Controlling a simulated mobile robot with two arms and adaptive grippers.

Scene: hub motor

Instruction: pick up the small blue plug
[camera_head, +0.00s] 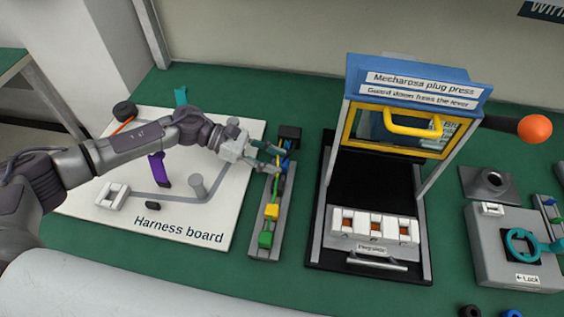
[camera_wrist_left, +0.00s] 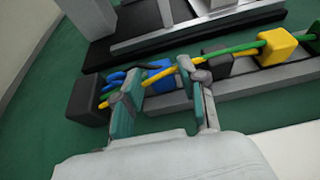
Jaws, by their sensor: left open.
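The small blue plug (camera_wrist_left: 159,80) sits on the grey rail (camera_wrist_left: 235,89) in the left wrist view, between and just beyond my fingertips, with a yellow wire passing across it. In the head view it is a small blue patch (camera_head: 285,144) near the far end of the rail (camera_head: 283,206), partly hidden by the gripper. My left gripper (camera_head: 281,160) is open over the far part of the rail. Its two teal-and-grey fingers (camera_wrist_left: 165,86) stand apart in the wrist view, and I cannot tell whether they touch the plug. My right gripper is not in view.
A black block (camera_head: 290,132) stands at the rail's far end. Yellow (camera_head: 272,211) and green (camera_head: 265,240) plugs sit nearer. The harness board (camera_head: 110,200) lies left; the plug press (camera_head: 420,85) stands right, with green table between.

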